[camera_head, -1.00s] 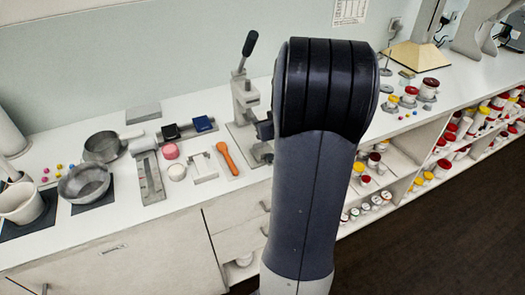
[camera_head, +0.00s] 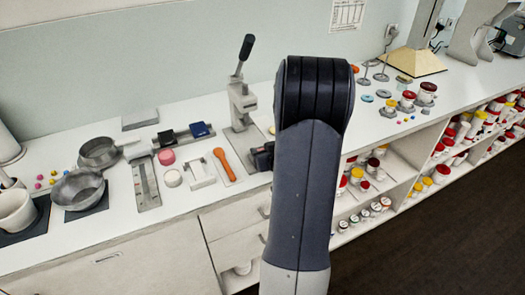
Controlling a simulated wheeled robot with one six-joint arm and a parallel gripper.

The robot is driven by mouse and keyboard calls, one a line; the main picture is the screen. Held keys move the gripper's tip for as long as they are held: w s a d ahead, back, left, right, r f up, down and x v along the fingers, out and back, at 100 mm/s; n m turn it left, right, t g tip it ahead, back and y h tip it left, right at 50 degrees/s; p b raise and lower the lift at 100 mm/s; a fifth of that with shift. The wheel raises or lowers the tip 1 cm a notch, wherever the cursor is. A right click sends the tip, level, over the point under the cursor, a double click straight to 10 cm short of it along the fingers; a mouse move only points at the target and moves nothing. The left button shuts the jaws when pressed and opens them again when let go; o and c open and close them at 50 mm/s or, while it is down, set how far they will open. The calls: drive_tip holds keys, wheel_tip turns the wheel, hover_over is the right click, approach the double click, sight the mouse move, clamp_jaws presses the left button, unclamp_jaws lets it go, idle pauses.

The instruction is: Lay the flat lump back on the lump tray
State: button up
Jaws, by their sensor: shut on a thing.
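My arm (camera_head: 305,190) stands upright in the middle of the view and covers part of the bench. My gripper's fingertips do not show, so what they hold cannot be seen. A dark part (camera_head: 262,157) sticks out to the left of the arm, low by the lever press; I cannot tell whether it belongs to my wrist. I cannot make out the flat lump. No tray can be clearly told as the lump tray; a flat grey plate (camera_head: 140,120) lies at the back of the bench.
On the left of the bench are metal pans (camera_head: 78,190), a white pot (camera_head: 17,211), a grey rail (camera_head: 146,186), a pink disc (camera_head: 166,157) and an orange spatula (camera_head: 224,163). A lever press (camera_head: 241,104) stands behind. Lidded jars (camera_head: 427,92) and blue discs (camera_head: 367,98) lie right.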

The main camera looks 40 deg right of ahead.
drive_tip(key=shift+f, duration=0.25)
drive_tip(key=o, duration=1)
drive_tip(key=shift+o, duration=0.2)
